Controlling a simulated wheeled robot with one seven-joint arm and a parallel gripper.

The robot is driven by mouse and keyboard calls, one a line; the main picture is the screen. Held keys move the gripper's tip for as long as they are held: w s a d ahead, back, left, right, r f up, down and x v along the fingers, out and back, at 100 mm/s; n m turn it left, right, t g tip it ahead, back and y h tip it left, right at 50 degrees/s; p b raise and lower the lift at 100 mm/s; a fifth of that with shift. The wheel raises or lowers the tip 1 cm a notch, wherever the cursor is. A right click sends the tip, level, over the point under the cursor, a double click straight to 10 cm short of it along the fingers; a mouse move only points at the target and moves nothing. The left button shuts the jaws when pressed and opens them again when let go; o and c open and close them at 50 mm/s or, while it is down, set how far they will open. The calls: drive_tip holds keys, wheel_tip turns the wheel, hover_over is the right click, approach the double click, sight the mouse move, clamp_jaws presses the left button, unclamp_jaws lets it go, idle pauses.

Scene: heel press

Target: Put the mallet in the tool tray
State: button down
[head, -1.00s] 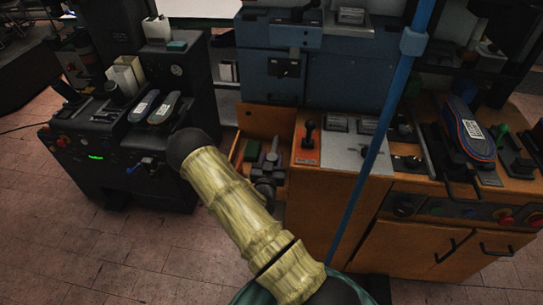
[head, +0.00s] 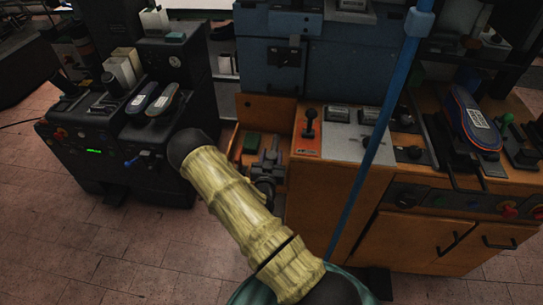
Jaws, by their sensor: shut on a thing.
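My gripper (head: 266,170) is small and dark in the head view, at the far end of my yellow-sleeved arm. It is shut, with the mallet in its jaws, but the mallet is too dark and too much hidden to make out its head or handle. The tool tray appears to be the open orange wooden box (head: 262,107) between the black machine and the orange cabinet. The gripper is over or in front of it; I cannot tell its height. A green block (head: 250,143) lies in the tray, left of the gripper.
A black machine (head: 150,95) with two insoles stands left. The orange cabinet (head: 350,200) carries a joystick panel (head: 309,130) just right of the gripper. A blue machine (head: 285,55) stands behind. A blue pole (head: 378,130) rises at the right. Floor shows front left.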

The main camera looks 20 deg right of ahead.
drive_tip(key=shift+f+b, duration=0.4)
drive_tip(key=shift+f, duration=0.1)
drive_tip(key=c, duration=0.9)
unclamp_jaws()
drive_tip(key=shift+o, duration=0.9)
drive_tip(key=b+v, duration=0.1)
drive_tip(key=v, duration=1.6)
drive_tip(key=shift+s+a+b, duration=0.2)
drive_tip(key=shift+b, duration=0.1)
